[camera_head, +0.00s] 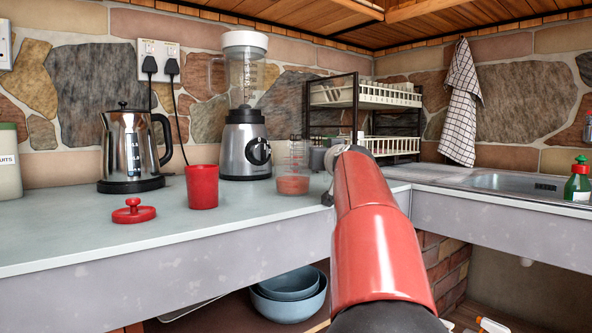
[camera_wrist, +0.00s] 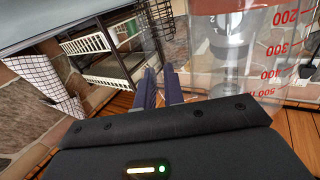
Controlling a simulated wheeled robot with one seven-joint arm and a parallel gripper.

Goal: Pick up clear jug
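The clear jug (camera_head: 294,165) stands on the counter just left of my gripper in the head view. It is see-through, with something reddish low in it. In the wrist view the clear jug (camera_wrist: 235,75) fills the upper right, with red marks from 200 to 500. My gripper (camera_wrist: 161,86) shows two dark fingers with a narrow gap and nothing seen between them. The jug is to the right of the fingers, not between them. In the head view my red arm hides most of the gripper.
A red cup (camera_head: 202,187), a red lid (camera_head: 133,211) and a kettle (camera_head: 133,148) stand left of the jug. A blender (camera_head: 244,145) stands close behind it. A dish rack (camera_head: 394,145) and a sink (camera_head: 514,183) are to the right. The front left counter is clear.

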